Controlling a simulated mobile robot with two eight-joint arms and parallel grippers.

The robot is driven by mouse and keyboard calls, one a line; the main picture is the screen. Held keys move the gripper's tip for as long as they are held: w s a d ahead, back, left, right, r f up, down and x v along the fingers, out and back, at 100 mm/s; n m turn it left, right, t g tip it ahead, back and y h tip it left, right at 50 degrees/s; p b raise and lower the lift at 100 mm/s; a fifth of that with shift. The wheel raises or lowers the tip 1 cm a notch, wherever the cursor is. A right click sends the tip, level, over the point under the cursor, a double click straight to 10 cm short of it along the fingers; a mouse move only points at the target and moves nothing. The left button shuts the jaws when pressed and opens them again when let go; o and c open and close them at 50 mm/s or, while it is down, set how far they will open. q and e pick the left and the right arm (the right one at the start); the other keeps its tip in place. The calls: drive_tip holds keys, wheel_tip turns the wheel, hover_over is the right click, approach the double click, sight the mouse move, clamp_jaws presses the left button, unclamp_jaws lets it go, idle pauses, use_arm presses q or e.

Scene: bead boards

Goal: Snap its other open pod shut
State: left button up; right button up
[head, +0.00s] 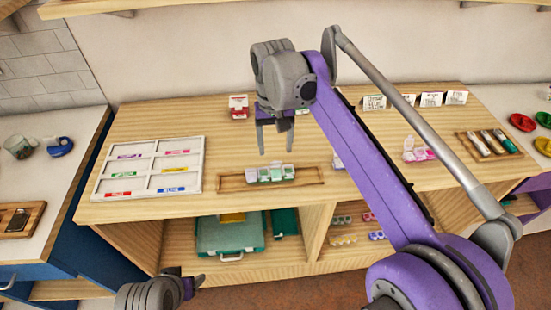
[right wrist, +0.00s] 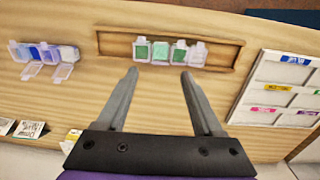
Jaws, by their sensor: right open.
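A row of pods with green contents (head: 270,174) lies in a shallow wooden tray (head: 231,184) on the wooden counter. It also shows in the right wrist view (right wrist: 161,51). Pale clear lids seem raised at some of its pods, but which are fully shut is too small to tell. My right gripper (head: 276,148) is open and empty above and behind the tray, fingers pointing down; in the right wrist view its fingertips (right wrist: 160,72) straddle the row's near side, apart from it. My left gripper (head: 187,286) is at the bottom left, its fingers unclear.
A blue-purple pod row (right wrist: 45,52) with open lids lies beside the tray, mostly hidden by my arm in the head view. A pink pod row (head: 418,154) lies farther right. A white sectioned board (head: 147,169) lies left. Cards (head: 430,100) stand at the back.

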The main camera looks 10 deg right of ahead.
sight(276, 161)
wheel_tip(276, 161, down, 5)
drive_tip(key=shift+f+b, duration=0.1)
drive_tip(key=shift+b, duration=0.2)
clamp_jaws()
